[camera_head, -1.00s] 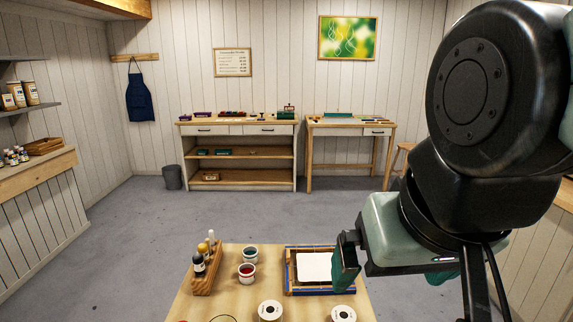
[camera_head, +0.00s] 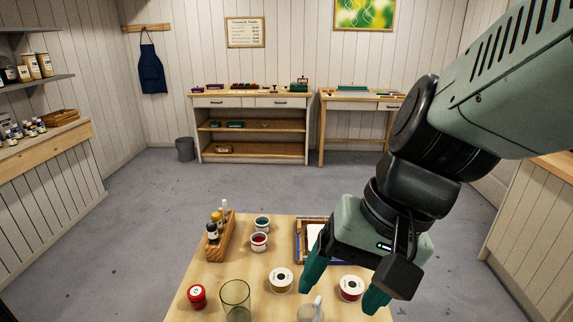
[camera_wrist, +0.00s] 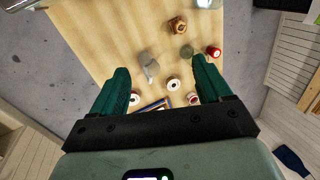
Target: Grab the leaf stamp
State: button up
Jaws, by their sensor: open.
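My gripper (camera_head: 338,300) is open and empty, above the front right part of the wooden table (camera_head: 193,280). In the wrist view my gripper (camera_wrist: 158,63) has its two green fingers wide apart, pointing down at the table. A small brown wooden object (camera_wrist: 178,25) stands on the table beyond the fingertips in the wrist view; it may be the leaf stamp, but no leaf mark can be seen. A pale grey object (camera_wrist: 148,65) shows between the fingers, apart from both. It also shows at the bottom edge of the head view (camera_head: 312,312), partly cut off.
A red jar (camera_head: 197,297), a glass (camera_head: 236,296) and two spools (camera_head: 281,279) (camera_head: 351,287) stand nearby. Behind are a bottle rack (camera_head: 220,240), two paint cups (camera_head: 259,242) (camera_head: 262,224) and a framed screen (camera_head: 301,240), partly hidden by my gripper.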

jog(key=w+a+f+m+g+y, duration=0.35)
jog(key=a+f+m+y, duration=0.55)
jog(key=f, duration=0.4)
jog(key=f+m+t, duration=0.2)
jog(key=f+m, duration=0.1)
jog(key=f, duration=0.2)
jog(key=f+m+t, duration=0.2)
jog(key=f+m, duration=0.2)
jog(key=f, duration=0.2)
jog(key=f+m+t, duration=0.3)
jog(key=f, duration=0.3)
jog(key=shift+w+d+m+y, duration=0.3)
jog(key=shift+d, duration=0.05)
jog(key=shift+f, duration=0.4)
jog(key=x, duration=0.4)
jog(key=shift+a+f, duration=0.15)
jog(key=shift+a, duration=0.15)
jog(key=shift+x, duration=3.05)
jog(key=c, duration=1.1)
